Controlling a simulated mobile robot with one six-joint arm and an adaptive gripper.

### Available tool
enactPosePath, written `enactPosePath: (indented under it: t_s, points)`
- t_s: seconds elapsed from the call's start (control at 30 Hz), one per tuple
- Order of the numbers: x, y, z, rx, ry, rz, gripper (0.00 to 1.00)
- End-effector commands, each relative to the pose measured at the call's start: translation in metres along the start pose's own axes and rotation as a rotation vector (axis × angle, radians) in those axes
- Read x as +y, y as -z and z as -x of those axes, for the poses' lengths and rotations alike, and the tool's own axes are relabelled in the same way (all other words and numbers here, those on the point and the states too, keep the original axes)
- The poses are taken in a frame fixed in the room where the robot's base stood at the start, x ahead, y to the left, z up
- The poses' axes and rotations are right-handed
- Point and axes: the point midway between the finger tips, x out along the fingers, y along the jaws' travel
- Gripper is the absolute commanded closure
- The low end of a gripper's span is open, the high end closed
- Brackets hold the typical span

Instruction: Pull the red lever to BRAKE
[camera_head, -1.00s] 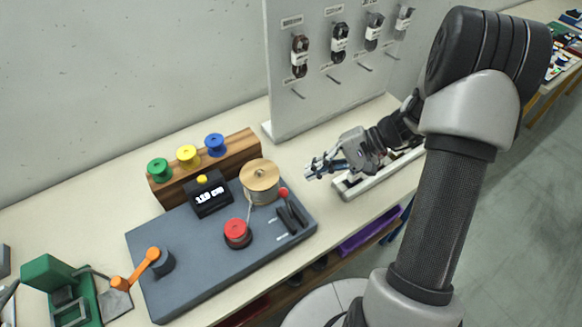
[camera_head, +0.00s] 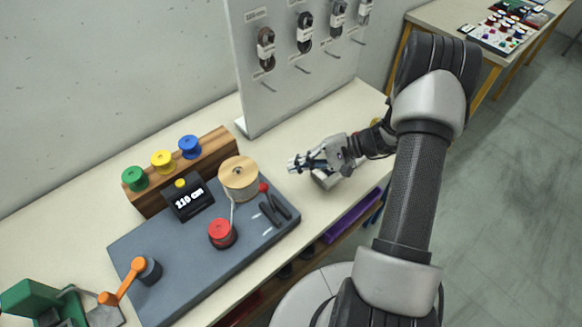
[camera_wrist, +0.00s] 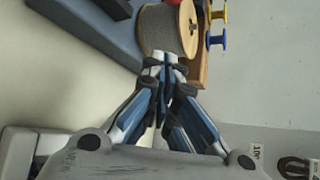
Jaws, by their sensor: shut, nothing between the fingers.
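A small red knob (camera_head: 263,187), which looks like the lever's end, sits at the right edge of the grey board (camera_head: 190,265), beside the wooden cable spool (camera_head: 238,175). The lever's shaft and its marks are too small to make out. My gripper (camera_head: 291,163) is shut and empty, to the right of and behind the knob in the head view, apart from it. In the wrist view, my shut fingertips (camera_wrist: 165,60) point toward the spool (camera_wrist: 165,30). A red bit at that view's top edge is cut off, and I cannot tell what it is.
A hanging panel (camera_head: 290,80) stands behind my gripper. The bench is clear between gripper and board.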

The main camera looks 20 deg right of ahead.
Motion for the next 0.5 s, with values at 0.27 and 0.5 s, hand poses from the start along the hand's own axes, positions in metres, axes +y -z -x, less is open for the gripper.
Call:
enactPosePath:
  t_s: [0.27, 0.5]
  points:
    - [0.002, -0.001, -0.062, -0.006, -0.003, 0.000, 1.00]
    - [0.000, -0.019, -0.075, 0.002, 0.000, -0.001, 1.00]
